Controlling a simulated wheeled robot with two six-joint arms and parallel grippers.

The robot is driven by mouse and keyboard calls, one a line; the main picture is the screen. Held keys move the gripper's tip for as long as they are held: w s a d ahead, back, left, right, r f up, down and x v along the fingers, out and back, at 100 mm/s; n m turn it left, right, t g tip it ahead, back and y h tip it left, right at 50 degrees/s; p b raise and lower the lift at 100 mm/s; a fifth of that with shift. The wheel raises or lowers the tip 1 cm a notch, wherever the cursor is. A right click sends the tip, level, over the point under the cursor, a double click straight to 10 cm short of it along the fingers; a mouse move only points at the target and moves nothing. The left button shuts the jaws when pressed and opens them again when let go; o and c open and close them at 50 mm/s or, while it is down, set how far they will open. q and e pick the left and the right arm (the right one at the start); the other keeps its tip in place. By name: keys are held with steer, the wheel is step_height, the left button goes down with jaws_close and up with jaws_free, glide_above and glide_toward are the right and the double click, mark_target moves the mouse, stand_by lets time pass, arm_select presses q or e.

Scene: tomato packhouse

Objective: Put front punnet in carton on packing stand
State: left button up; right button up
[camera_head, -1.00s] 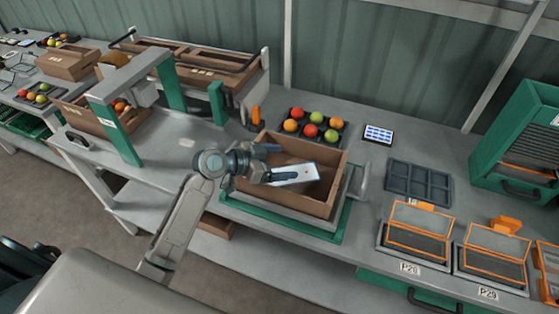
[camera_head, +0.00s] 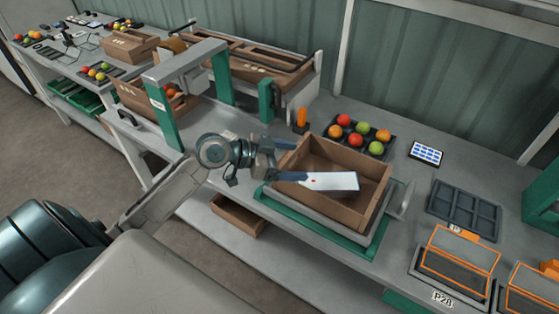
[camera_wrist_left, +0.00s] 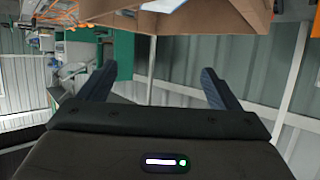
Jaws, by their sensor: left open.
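The open brown carton (camera_head: 370,207) sits on the packing stand (camera_head: 375,240), a grey platform on a green base. It also shows at the top of the left wrist view (camera_wrist_left: 225,17). A flat white piece (camera_head: 340,182) with a small red mark shows over the carton's interior. I cannot tell if it is the punnet's top. My left gripper (camera_head: 308,162) is at the carton's left side, fingers open, one overlapping the white piece's left end in the picture. In the left wrist view its fingers (camera_wrist_left: 155,82) are spread, nothing between them. My right gripper is not seen.
A dark tray (camera_head: 375,151) of red, green and orange tomatoes stands behind the carton. A green arch (camera_head: 167,122) stands left. Orange-framed units (camera_head: 460,252) stand right.

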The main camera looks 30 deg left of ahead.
arm_select(q)
steer(key=shift+b+v, duration=0.3)
steer(key=shift+v, duration=1.25)
